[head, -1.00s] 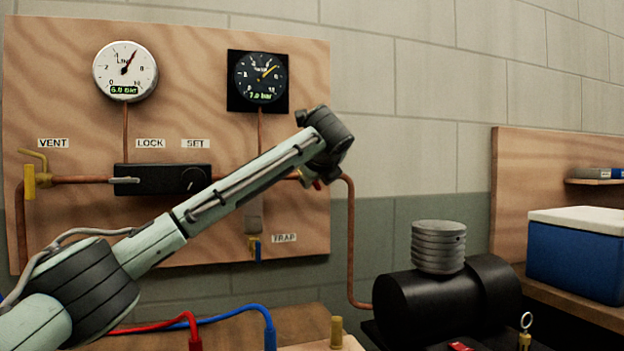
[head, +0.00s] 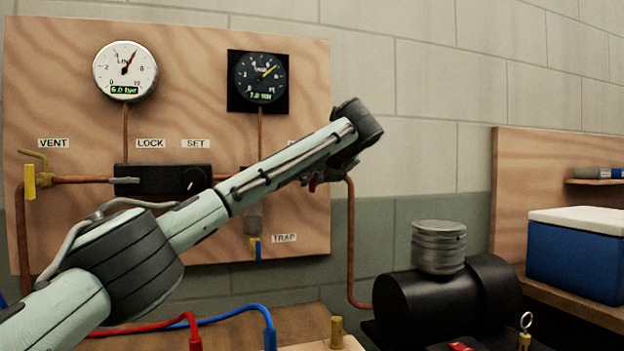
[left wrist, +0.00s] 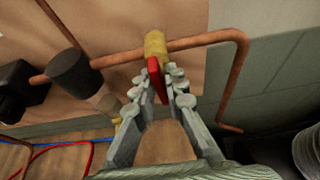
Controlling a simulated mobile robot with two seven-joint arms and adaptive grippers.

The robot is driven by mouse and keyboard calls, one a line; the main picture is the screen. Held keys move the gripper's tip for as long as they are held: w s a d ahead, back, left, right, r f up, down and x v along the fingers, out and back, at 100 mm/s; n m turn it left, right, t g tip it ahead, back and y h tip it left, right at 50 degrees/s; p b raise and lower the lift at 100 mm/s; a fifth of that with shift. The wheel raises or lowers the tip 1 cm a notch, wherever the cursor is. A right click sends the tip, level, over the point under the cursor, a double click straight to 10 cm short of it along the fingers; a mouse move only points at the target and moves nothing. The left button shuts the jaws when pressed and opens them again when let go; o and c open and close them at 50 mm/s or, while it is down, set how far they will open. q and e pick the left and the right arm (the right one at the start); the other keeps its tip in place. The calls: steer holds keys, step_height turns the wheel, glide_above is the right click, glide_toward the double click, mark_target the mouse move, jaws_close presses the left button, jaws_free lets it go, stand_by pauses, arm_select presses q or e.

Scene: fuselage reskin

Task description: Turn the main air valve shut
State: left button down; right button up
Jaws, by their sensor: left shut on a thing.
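The main air valve shows in the left wrist view as a brass body (left wrist: 155,46) on the copper pipe, with a red lever handle (left wrist: 157,80). The lever sticks out from the brass body toward my wrist camera, across the line of the pipe. My left gripper (left wrist: 162,84) is shut on the red lever, one finger on each side. In the head view my left forearm crosses the board and hides the brass body; my left gripper (head: 318,178) shows only partly below the wrist, with a speck of red beside it. My right gripper is not in view.
The wooden board (head: 60,100) holds a white gauge (head: 125,71), a black gauge (head: 260,78), a black regulator block (head: 160,179) and a yellow vent valve (head: 30,180). A copper pipe (head: 351,245) drops toward the black compressor (head: 440,300). A blue cooler (head: 575,258) stands at right.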

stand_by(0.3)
arm_select(q)
steer(key=c, duration=1.6)
jaws_free()
steer(key=shift+c, duration=0.2)
steer(key=shift+s, duration=0.1)
steer(key=v, duration=1.2)
